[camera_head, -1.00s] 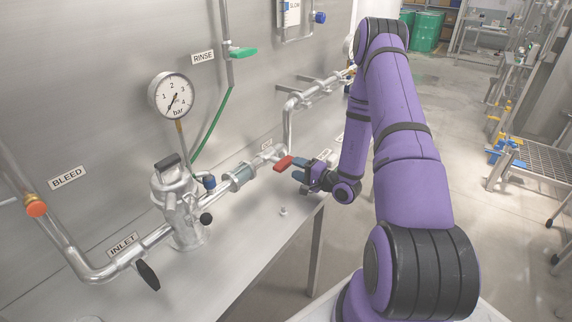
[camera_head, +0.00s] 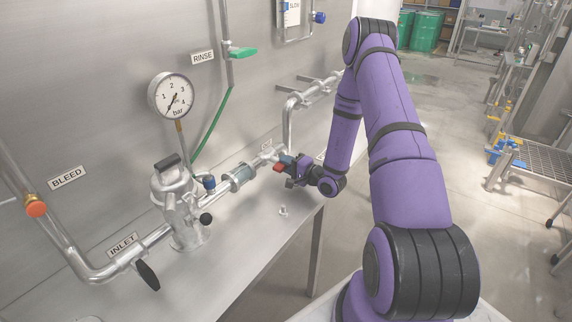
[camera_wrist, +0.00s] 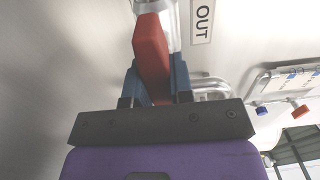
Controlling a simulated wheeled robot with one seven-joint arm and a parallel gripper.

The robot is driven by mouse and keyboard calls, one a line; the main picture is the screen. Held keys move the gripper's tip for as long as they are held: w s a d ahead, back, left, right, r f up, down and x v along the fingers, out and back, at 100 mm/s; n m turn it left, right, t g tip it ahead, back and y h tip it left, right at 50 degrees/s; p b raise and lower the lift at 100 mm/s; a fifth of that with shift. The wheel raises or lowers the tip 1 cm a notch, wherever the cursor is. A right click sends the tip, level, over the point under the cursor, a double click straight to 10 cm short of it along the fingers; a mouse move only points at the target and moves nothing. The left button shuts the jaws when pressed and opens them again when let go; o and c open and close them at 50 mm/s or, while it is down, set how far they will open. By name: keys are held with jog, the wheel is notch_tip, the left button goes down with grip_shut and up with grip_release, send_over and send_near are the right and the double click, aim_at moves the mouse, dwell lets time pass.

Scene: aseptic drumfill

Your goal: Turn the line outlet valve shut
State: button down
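The line outlet valve has a red lever handle (camera_head: 279,168), on the silver pipe right of the sight glass (camera_head: 240,176). In the wrist view the red handle (camera_wrist: 151,50) runs down from the bright pipe fitting, slightly tilted, into the space between my blue fingers. My gripper (camera_head: 287,170) is at the handle, with one finger on each side of it. In the wrist view my gripper (camera_wrist: 155,80) looks open around the handle, with a narrow gap on the left; contact on the right is unclear. The handle's near end lies low between the fingers.
An OUT label (camera_wrist: 202,20) is beside the valve. The pressure gauge (camera_head: 171,96), the green rinse handle (camera_head: 243,53), the orange bleed knob (camera_head: 36,208) and the black inlet handle (camera_head: 148,275) stand to the left. The steel bench (camera_head: 250,245) is mostly clear in front.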

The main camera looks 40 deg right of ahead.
jog(key=shift+m, duration=0.3)
jog(key=m, duration=0.3)
jog(key=shift+f+m, duration=0.15)
jog(key=shift+m, duration=0.25)
jog(key=m, duration=0.4)
jog(key=shift+s+m, duration=0.1)
jog(key=shift+m, duration=0.2)
jog(key=m, duration=0.4)
jog(key=shift+a+f, duration=0.1)
jog(key=shift+a+m, duration=0.1)
jog(key=shift+m, duration=2.4)
jog(key=c, duration=1)
grip_release()
